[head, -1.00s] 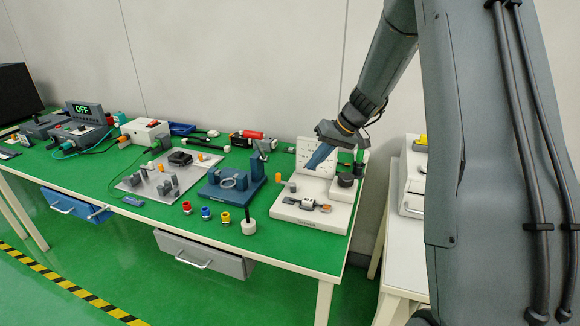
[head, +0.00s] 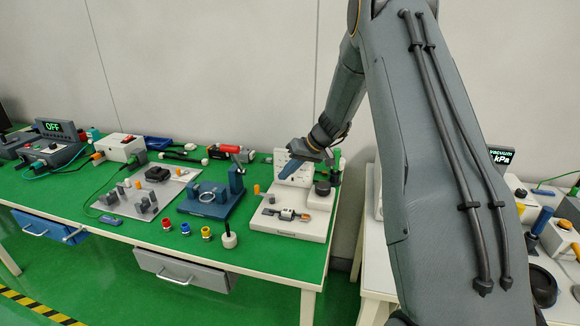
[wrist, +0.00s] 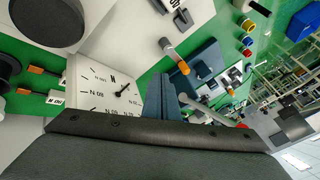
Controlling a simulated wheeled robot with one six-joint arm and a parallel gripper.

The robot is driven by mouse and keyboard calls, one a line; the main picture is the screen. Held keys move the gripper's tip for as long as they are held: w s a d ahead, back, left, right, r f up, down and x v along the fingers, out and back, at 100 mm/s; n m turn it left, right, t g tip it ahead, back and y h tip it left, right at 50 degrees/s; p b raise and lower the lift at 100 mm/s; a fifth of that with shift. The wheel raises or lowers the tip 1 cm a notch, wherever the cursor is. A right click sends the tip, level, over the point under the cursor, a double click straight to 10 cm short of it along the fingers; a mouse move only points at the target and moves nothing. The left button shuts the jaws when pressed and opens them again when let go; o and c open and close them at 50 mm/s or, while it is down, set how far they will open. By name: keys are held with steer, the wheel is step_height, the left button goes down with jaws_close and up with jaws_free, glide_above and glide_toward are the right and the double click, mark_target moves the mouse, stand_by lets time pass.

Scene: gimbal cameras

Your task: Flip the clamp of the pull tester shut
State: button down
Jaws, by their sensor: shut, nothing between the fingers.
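The pull tester has a white base (head: 262,223), an upright white dial plate and a dark round knob (head: 322,188). My gripper (head: 281,173), with blue fingers, is shut and empty in front of the dial plate, above and behind the clamp. In the wrist view the shut fingers (wrist: 161,92) stand beside the dial face (wrist: 105,92).
An orange-tipped post (head: 257,189) stands left of the dial plate. A blue fixture (head: 207,201) and several coloured fittings lie farther left on the green bench. A second table with a vacuum display (head: 501,156) is at right. My arm covers the space between.

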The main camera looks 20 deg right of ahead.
steer(key=p+x, duration=0.1)
steer(key=x, duration=0.3)
steer(key=shift+w+a+f, duration=0.1)
steer(key=shift+a+f, duration=0.1)
steer(key=shift+f, duration=0.05)
steer(key=shift+a+f+p, duration=0.1)
steer(key=shift+a+p, duration=1.15)
steer(key=shift+a, duration=0.75)
steer(key=shift+a, duration=0.1)
